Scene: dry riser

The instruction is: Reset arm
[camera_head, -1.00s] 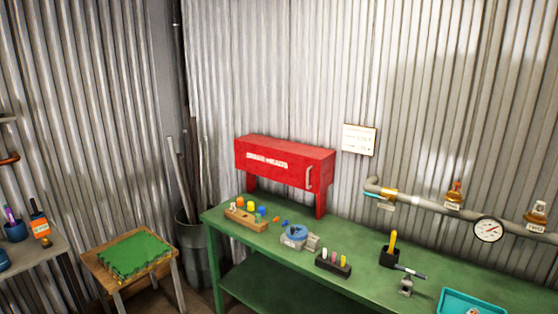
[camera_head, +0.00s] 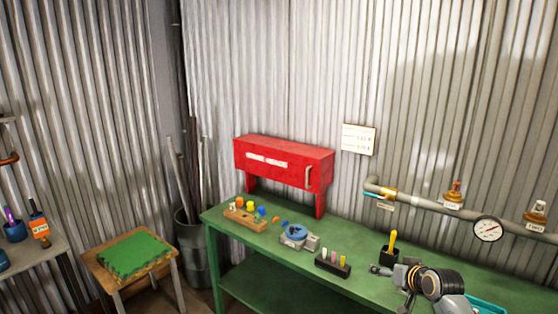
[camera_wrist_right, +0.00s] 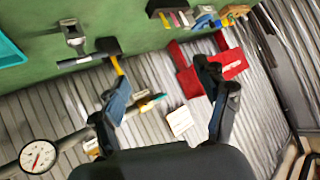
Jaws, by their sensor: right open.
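My right arm shows at the lower right of the head view, over the right part of the green bench (camera_head: 265,255). In the right wrist view my right gripper (camera_wrist_right: 165,100) has its two dark fingers spread wide, with nothing held between them. The corrugated wall and a white placard (camera_wrist_right: 180,121) show beyond the gap. My left gripper is in neither view.
On the bench stand a red cabinet (camera_head: 283,164), a wooden block with coloured knobs (camera_head: 246,218), a blue-and-grey device (camera_head: 296,236), a black rack (camera_head: 332,264) and a black holder (camera_head: 389,256). A pipe with a gauge (camera_head: 488,229) runs along the wall. A teal tray (camera_wrist_right: 9,52) lies near my arm.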

